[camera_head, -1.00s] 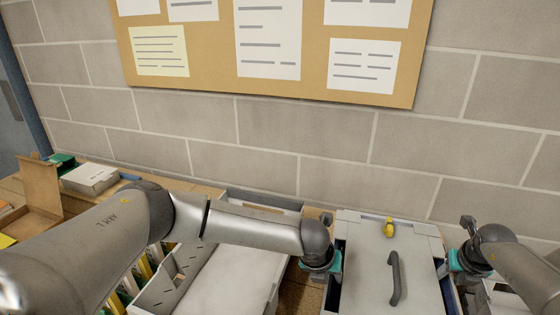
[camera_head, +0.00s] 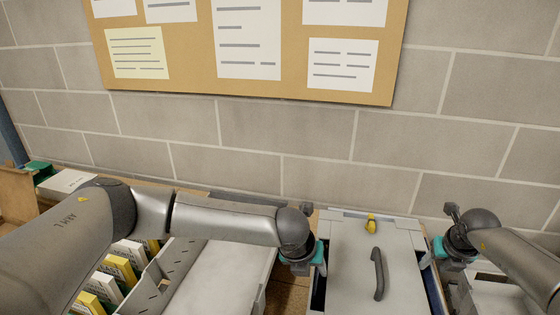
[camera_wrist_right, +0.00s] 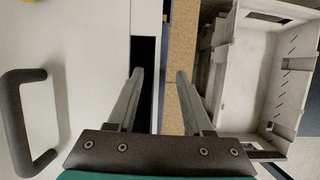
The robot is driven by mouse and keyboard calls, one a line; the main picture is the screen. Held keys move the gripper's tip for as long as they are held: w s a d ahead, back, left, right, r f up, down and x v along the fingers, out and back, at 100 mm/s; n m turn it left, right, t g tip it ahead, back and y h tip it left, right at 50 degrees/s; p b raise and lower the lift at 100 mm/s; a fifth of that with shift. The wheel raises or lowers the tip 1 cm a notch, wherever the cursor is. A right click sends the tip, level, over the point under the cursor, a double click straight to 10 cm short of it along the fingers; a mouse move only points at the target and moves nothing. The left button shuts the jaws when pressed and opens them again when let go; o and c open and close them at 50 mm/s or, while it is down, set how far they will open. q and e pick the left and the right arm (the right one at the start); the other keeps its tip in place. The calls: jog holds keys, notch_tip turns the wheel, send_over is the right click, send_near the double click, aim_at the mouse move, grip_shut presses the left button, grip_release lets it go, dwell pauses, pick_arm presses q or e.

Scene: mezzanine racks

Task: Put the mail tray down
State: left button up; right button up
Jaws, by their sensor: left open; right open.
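The likely mail tray, a light grey box (camera_head: 345,260) with a flat top, stands on the wooden surface at the lower right of the head view. A dark handle (camera_head: 379,274) and a yellow piece (camera_head: 371,223) are on its top. My left gripper (camera_head: 314,268) is at its left side and my right gripper (camera_head: 433,260) at its right side. In the right wrist view my right gripper (camera_wrist_right: 160,76) is open, with nothing clearly held between its fingers. The white top (camera_wrist_right: 70,90) lies left of the fingers. The left fingertips are too small to make out contact.
A grey bin (camera_head: 215,285) stands left of the box, beside files in yellow and white (camera_head: 115,270). A white open container (camera_wrist_right: 245,75) is to the right in the wrist view. A brick wall with a notice board (camera_head: 190,82) closes off the back.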

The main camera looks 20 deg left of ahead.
jog(key=shift+s+d+r, duration=0.1)
jog(key=shift+s+r, duration=0.2)
jog(key=shift+s, duration=0.05)
jog(key=v, duration=0.9)
jog(key=shift+r, duration=0.1)
pick_arm(q)
jog(key=p+v, duration=0.8)
jog(key=p, duration=0.2)
jog(key=shift+p, duration=0.3)
pick_arm(e)
notch_tip(320, 180, up, 10)
jog(key=shift+r, duration=0.25)
dwell(0.4)
pick_arm(q)
jog(key=shift+s, duration=0.1)
notch_tip(320, 180, up, 6)
jog(key=p, duration=0.6)
pick_arm(e)
jog(key=v, duration=0.8)
jog(key=shift+f, duration=0.1)
dwell(0.8)
